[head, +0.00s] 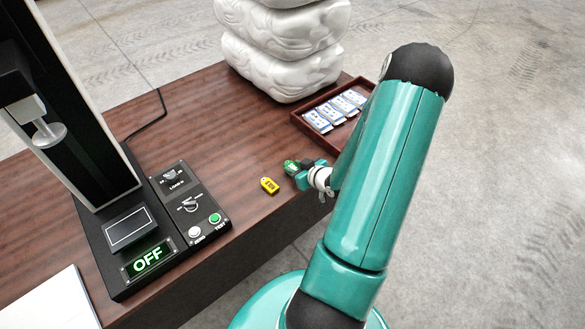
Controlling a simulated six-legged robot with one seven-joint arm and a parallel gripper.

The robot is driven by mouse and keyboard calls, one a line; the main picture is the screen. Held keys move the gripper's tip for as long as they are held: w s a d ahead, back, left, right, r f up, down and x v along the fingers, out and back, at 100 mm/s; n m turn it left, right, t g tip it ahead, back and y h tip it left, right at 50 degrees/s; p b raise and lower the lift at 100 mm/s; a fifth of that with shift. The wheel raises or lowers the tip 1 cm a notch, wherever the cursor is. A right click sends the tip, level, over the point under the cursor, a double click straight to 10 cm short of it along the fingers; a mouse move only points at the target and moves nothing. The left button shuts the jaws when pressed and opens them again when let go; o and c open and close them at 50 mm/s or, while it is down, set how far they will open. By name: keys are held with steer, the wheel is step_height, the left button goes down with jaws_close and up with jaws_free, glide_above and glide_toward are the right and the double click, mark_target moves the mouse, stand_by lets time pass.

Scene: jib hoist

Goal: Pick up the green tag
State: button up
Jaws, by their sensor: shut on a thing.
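The green tag (291,166) is at the tip of my gripper (296,170), above the brown table to the right of the yellow tag. My gripper is shut on it, and the fingers cover part of the tag. I cannot tell whether the tag still touches the table. A yellow tag (269,186) lies flat on the table just left of my gripper, apart from it.
A test machine with a control panel (187,205) and a display reading OFF stands at the left. A stack of white sacks (285,70) stands at the back. A brown tray (299,118) holds several blue-white packets. White paper (45,305) lies front left.

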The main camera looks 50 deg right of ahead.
steer(key=shift+r, duration=0.15)
steer(key=shift+r, duration=0.5)
steer(key=s+d+r, duration=0.1)
steer(key=s+r, duration=1)
steer(key=s, duration=0.3)
steer(key=shift+d+r, duration=0.2)
steer(key=shift+r, duration=0.15)
steer(key=shift+s, duration=0.1)
